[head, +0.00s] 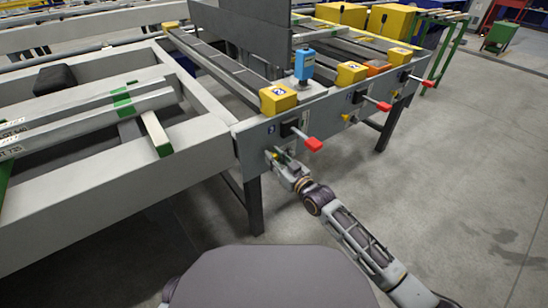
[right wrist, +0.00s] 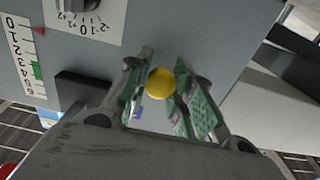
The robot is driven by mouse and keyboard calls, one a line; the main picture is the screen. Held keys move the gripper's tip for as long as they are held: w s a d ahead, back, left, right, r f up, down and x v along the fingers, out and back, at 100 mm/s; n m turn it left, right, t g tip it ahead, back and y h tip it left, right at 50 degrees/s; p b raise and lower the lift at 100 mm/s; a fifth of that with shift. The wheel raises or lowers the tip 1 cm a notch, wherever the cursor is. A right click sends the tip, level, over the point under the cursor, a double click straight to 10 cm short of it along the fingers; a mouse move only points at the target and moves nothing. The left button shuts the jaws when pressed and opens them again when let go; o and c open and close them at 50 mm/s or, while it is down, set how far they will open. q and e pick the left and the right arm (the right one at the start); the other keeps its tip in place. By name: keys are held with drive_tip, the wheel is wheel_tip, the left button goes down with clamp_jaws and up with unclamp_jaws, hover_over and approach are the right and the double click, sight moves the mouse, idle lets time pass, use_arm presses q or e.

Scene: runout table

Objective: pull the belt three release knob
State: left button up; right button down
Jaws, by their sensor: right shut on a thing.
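A yellow ball knob (right wrist: 160,84) sits on the grey front panel (right wrist: 215,40) in the right wrist view. My right gripper (right wrist: 166,90) has its two green-padded fingers on either side of the knob and is shut on it. In the head view, my right gripper (head: 277,158) is at the front panel of the runout table (head: 250,150), below the nearest yellow box (head: 278,98) and left of a red-ended lever (head: 314,144). The gripper hides most of the knob there. The belt number at this station is too small to read surely. My left gripper is out of view.
More red-ended levers (head: 384,106) stick out farther along the panel. A dial plate (right wrist: 88,20) and a numbered scale (right wrist: 27,55) are near the gripper. Open floor (head: 450,190) lies to the right.

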drive_tip(key=c, duration=1.6)
unclamp_jaws()
drive_tip(key=shift+s+f, duration=0.1)
drive_tip(key=shift+f, duration=0.1)
drive_tip(key=o, duration=0.4)
drive_tip(key=shift+s+d+r, duration=0.1)
drive_tip(key=shift+d+r, duration=0.05)
drive_tip(key=shift+v, duration=5.9)
drive_tip(key=shift+s, duration=0.1)
